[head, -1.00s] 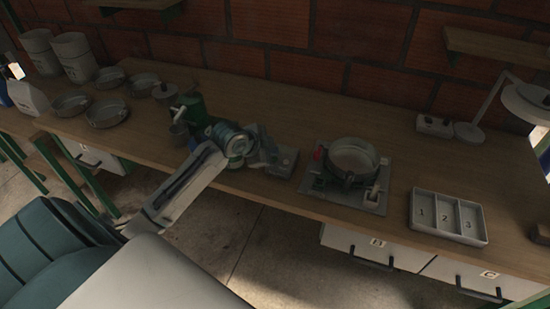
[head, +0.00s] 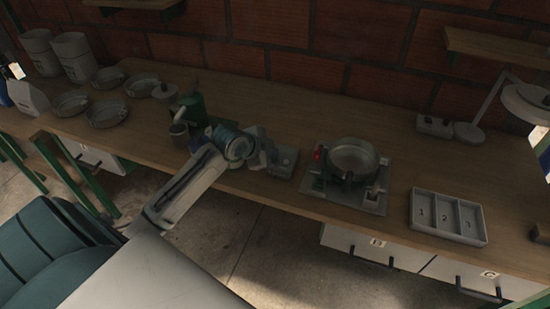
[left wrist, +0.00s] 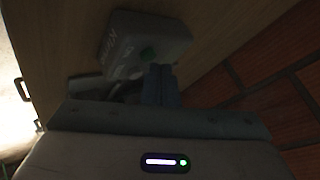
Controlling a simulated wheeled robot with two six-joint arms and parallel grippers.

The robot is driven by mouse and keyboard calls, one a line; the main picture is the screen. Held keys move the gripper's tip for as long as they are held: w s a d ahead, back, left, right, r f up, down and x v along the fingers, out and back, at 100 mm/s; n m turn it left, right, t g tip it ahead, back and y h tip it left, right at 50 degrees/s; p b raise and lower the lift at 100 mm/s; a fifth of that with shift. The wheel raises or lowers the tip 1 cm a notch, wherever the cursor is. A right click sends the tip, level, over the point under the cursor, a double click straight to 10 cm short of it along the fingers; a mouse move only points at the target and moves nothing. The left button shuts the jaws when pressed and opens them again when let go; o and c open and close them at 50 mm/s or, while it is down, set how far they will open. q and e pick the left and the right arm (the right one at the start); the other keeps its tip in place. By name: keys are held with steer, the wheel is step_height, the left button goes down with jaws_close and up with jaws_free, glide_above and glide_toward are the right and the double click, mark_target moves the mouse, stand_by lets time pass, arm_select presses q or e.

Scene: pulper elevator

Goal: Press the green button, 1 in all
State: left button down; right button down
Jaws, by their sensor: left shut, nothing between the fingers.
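A small grey control box (head: 283,163) sits on the wooden workbench, left of the hot plate. My left gripper (head: 268,151) is shut and empty, just left of the box in the head view. The button is too small to make out in the head view. My right gripper is not in view.
A round pan (head: 353,158) stands on a plate to the right of the box. A numbered tray (head: 448,216) is further right. A green pulper-like machine (head: 194,108) and a cup (head: 179,134) stand close behind my left wrist. Several pans are at the left.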

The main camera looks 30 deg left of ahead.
arm_select(q)
steer(key=shift+f, duration=0.45)
stand_by(0.3)
stand_by(0.3)
steer(key=shift+r+p, duration=0.8)
steer(key=shift+p, duration=0.05)
steer(key=shift+r, duration=0.1)
